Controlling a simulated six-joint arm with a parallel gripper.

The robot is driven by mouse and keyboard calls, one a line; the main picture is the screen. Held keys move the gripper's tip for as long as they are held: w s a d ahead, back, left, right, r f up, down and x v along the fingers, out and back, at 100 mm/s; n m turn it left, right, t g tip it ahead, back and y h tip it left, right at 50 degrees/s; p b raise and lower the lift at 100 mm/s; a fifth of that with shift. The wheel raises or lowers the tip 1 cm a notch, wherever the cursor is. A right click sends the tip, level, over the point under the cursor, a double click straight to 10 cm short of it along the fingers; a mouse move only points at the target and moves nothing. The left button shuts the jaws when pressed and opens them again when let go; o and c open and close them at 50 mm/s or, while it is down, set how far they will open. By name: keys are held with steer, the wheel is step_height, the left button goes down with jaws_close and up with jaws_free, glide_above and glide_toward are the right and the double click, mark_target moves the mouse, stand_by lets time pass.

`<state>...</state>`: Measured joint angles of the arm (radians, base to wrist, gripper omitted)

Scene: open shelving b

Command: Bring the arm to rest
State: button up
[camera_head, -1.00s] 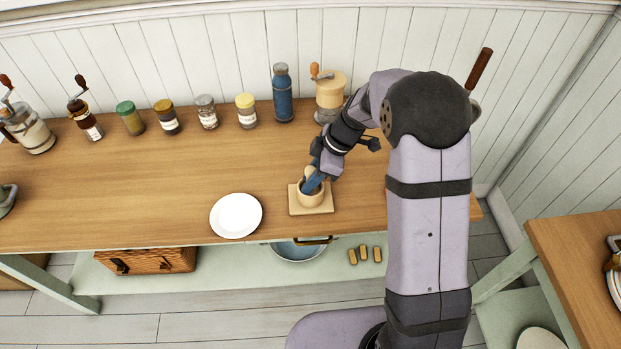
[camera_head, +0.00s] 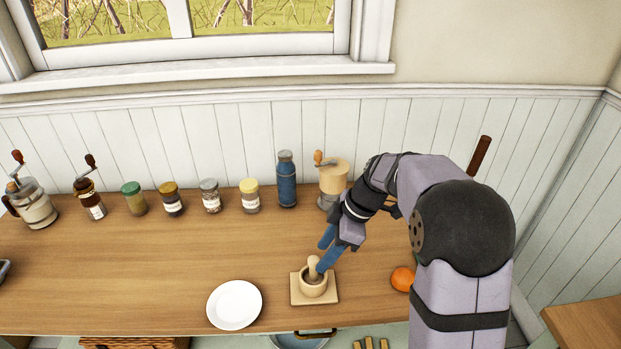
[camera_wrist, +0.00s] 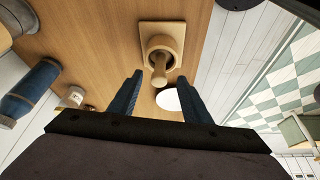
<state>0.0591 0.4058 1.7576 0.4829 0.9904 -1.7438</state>
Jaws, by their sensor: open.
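My gripper (camera_head: 329,251) is open and empty, with its blue fingers just above and behind the mortar. In the wrist view the fingers (camera_wrist: 160,88) stand wide apart. The wooden mortar (camera_head: 313,288) sits on a square wooden board (camera_head: 330,298) on the counter. The pestle (camera_head: 313,266) leans upright in the mortar, and it also shows in the wrist view (camera_wrist: 159,72). The fingers are close to the pestle but do not grip it.
A white plate (camera_head: 235,304) lies left of the board. An orange (camera_head: 402,279) lies beside my arm. A blue bottle (camera_head: 287,182), a grinder (camera_head: 333,180) and several jars line the back of the wooden counter (camera_head: 130,265). The counter's left middle is clear.

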steer(key=shift+s+d+m, duration=0.15)
steer(key=shift+s+m, duration=0.25)
steer(key=shift+s, duration=0.1)
steer(key=s+d+f+m+h+p, duration=0.1)
steer(key=s+d+m+h, duration=0.1)
steer(key=s+m, duration=0.5)
steer(key=s+d+f+m+h+p, duration=0.1)
steer(key=s+d+m, duration=0.4)
steer(key=s, duration=0.8)
steer(key=shift+s+f+m+g+h, duration=0.15)
steer(key=shift+s+m+g+h, duration=0.45)
steer(key=shift+m, duration=1.1)
steer(key=shift+w, duration=0.3)
